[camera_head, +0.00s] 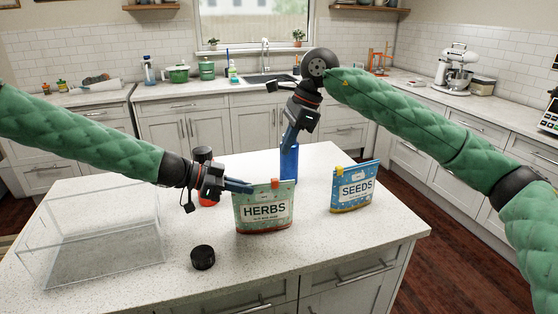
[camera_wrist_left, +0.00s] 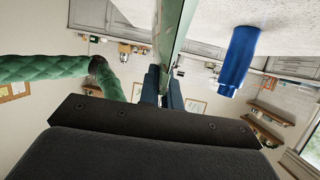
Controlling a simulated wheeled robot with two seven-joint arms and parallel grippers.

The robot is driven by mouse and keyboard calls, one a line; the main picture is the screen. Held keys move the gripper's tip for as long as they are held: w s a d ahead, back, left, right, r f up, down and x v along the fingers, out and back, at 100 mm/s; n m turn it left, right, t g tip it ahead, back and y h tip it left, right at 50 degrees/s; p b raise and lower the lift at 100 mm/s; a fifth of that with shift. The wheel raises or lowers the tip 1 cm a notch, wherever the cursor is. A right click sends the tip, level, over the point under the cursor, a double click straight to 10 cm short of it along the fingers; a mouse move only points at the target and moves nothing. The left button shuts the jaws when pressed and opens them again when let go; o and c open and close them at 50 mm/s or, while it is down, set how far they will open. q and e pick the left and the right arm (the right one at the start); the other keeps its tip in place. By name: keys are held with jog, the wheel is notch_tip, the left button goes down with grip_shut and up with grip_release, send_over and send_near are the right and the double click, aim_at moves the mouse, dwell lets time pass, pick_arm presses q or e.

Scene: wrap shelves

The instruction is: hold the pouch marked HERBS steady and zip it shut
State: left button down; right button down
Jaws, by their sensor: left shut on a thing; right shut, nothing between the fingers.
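The green HERBS pouch (camera_head: 264,212) stands upright on the island counter. An orange tab (camera_head: 275,183) sits on its top edge, right of the middle. My left gripper (camera_head: 245,187) is shut on the pouch's upper left edge. In the left wrist view the pouch (camera_wrist_left: 176,28) runs as a thin green strip up from between the fingers of my left gripper (camera_wrist_left: 161,88). My right gripper (camera_head: 288,144) is shut and empty, pointing down behind and above the HERBS pouch, in front of the blue bottle's top in the picture.
A blue bottle (camera_head: 289,164) stands behind the pouch; it also shows in the left wrist view (camera_wrist_left: 239,60). A blue SEEDS pouch (camera_head: 352,190) stands to the right. A black round lid (camera_head: 203,257) lies front left. A clear box (camera_head: 105,255) fills the counter's left side.

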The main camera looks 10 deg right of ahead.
aim_at(260, 184)
jog(key=w+d+r, duration=0.1)
jog(key=d, duration=0.7)
jog(key=a+f, duration=0.4)
jog(key=f, duration=0.1)
jog(key=a+f, duration=0.2)
jog(key=f, duration=0.1)
jog(key=shift+s+a+f, duration=0.25)
jog(key=shift+a, duration=0.65)
jog(key=shift+a, duration=0.1)
jog(key=a, duration=0.6)
jog(key=shift+s, duration=0.3)
jog(key=shift+s+a, duration=0.1)
jog(key=shift+a, duration=0.3)
jog(key=shift+a+f, duration=0.1)
